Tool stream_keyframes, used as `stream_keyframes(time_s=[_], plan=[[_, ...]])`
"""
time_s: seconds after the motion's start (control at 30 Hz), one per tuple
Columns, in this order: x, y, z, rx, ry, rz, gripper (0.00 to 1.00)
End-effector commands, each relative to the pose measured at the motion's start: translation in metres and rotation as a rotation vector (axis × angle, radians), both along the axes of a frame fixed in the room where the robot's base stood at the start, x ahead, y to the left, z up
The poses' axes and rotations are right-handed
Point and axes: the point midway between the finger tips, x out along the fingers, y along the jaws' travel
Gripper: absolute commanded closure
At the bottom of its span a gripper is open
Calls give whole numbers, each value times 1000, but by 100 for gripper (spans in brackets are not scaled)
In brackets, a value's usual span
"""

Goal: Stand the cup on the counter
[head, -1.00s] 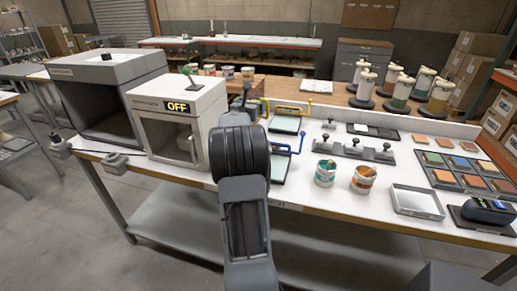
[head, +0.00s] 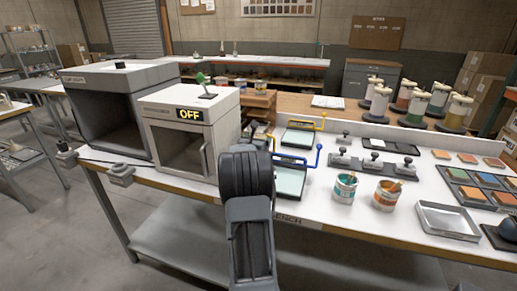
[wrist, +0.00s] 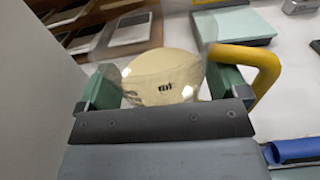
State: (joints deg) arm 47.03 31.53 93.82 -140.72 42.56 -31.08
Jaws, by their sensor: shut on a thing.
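In the wrist view my gripper (wrist: 163,70) is shut on a cream, rounded cup (wrist: 160,82) with a small dark mark, one green finger on each side. Whether the cup is upright or tilted, and whether it touches anything below, I cannot tell. The white counter (head: 318,193) runs across the middle and right of the head view, and part of it shows in the wrist view (wrist: 292,85). In the head view my arm hides the gripper and the cup.
A yellow-handled tray (wrist: 240,27) is close right of my gripper, with a blue-handled tray (head: 290,180) nearer. The white OFF cabinet (head: 160,124) stands left. A teal paint can (head: 344,188) and an orange one (head: 387,195) stand right. Bare counter lies between the trays and cans.

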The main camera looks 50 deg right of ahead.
Motion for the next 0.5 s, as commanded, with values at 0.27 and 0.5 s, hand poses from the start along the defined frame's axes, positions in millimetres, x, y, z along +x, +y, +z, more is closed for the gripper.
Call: stream_keyframes(time_s=[0.27,0.5], plan=[[-2,-1,-30,2,2,-3,45],[-1,-1,-35,-2,-2,-2,45]])
